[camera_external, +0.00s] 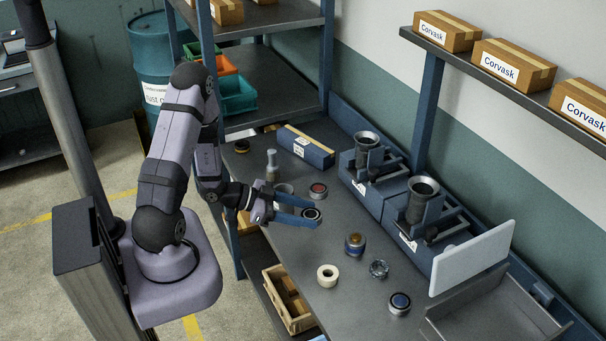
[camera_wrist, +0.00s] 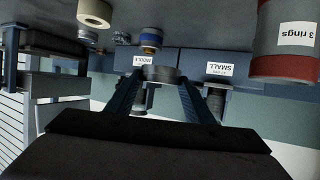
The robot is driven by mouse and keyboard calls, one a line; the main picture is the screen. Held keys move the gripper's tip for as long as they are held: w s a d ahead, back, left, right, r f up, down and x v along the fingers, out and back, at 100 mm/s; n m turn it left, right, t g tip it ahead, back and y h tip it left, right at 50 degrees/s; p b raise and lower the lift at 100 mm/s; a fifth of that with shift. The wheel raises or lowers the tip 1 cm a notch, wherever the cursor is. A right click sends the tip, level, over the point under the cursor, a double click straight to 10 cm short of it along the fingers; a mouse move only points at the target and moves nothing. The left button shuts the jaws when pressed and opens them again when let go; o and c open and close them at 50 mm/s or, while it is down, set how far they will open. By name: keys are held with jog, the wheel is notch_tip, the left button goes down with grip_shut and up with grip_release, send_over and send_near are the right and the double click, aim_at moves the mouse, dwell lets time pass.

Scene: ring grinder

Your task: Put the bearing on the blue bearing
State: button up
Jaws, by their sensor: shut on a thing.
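My gripper (camera_external: 306,212) is closed around a dark, round bearing (camera_external: 312,214) and holds it over the left part of the workbench. In the wrist view the bearing (camera_wrist: 160,73) sits between the two blue fingertips (camera_wrist: 158,78). A low, dark ring with a blue centre (camera_external: 400,303), which looks like the blue bearing, lies at the front right of the bench, well apart from my gripper.
Between my gripper and the blue-centred ring are a cream ring (camera_external: 327,275), a blue-and-gold cylinder (camera_external: 355,244) and a dark metal ring (camera_external: 379,269). Machines with funnels (camera_external: 418,200) line the back. A grey tray (camera_external: 490,312) and a pale panel (camera_external: 472,258) stand at right.

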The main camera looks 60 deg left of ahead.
jog(key=w+d+b, duration=0.2)
jog(key=w+d, duration=0.3)
jog(key=w, duration=0.2)
notch_tip(320, 180, up, 3)
jog(key=b, duration=0.3)
send_over(393, 302)
jog(key=shift+n+y, duration=0.3)
jog(key=shift+w+f+p, duration=0.1)
jog(key=shift+f+p, duration=0.35)
jog(key=shift+f, duration=4.5)
jog(key=shift+f, duration=0.2)
jog(key=o, duration=1.3)
jog(key=shift+c, duration=0.2)
